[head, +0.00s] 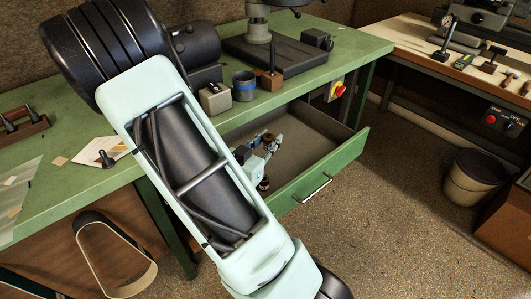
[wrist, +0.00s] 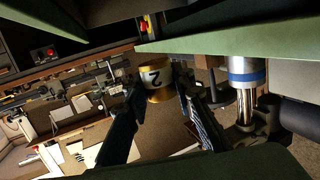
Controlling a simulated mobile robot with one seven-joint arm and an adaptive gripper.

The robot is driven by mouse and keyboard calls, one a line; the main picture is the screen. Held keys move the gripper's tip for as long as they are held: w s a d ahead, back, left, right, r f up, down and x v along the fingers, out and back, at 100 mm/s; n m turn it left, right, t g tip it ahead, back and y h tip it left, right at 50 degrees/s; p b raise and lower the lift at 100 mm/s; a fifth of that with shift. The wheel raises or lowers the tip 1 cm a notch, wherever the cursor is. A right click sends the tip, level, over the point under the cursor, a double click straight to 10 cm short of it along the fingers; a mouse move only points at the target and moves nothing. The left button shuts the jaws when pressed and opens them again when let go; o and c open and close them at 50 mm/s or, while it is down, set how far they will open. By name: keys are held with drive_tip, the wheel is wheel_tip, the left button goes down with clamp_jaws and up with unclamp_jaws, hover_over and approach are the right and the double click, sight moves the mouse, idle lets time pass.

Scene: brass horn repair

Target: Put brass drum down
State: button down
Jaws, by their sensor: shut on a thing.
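The brass drum (wrist: 155,80) is a short gold-coloured cylinder with a dark "2" on a pale band in the wrist view. My gripper (wrist: 160,88) is shut on it, with a dark finger on either side of the drum. In the head view my gripper (head: 264,160) is over the left part of the open green drawer (head: 318,185). My arm hides part of the gripper and drawer there, and I cannot clearly tell the drum from the finger parts. Whether the drum touches the drawer floor cannot be told.
The green workbench (head: 100,185) stands above the drawer. The drawer's right part looks empty. A bin (head: 472,180) stands on the floor at right.

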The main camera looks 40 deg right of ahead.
drive_tip(key=shift+w+d+f+b, duration=0.15)
drive_tip(key=shift+d+f+b, duration=0.25)
drive_tip(key=shift+b, duration=1.6)
drive_tip(key=w+d+f+b, duration=0.1)
drive_tip(key=w+d+f, duration=0.1)
drive_tip(key=w+f, duration=0.1)
drive_tip(key=w+d+f+b, duration=0.2)
drive_tip(key=w+f, duration=0.1)
drive_tip(key=f, duration=0.1)
drive_tip(key=w+d+f+b, duration=0.1)
drive_tip(key=w+d+f, duration=0.1)
drive_tip(key=w+f, duration=0.2)
drive_tip(key=shift+w+f, duration=0.1)
drive_tip(key=shift+f, duration=0.25)
drive_tip(key=shift+f+b, duration=0.6)
drive_tip(key=shift+b, duration=0.2)
drive_tip(key=c, duration=1.7)
unclamp_jaws()
drive_tip(key=shift+o, duration=0.2)
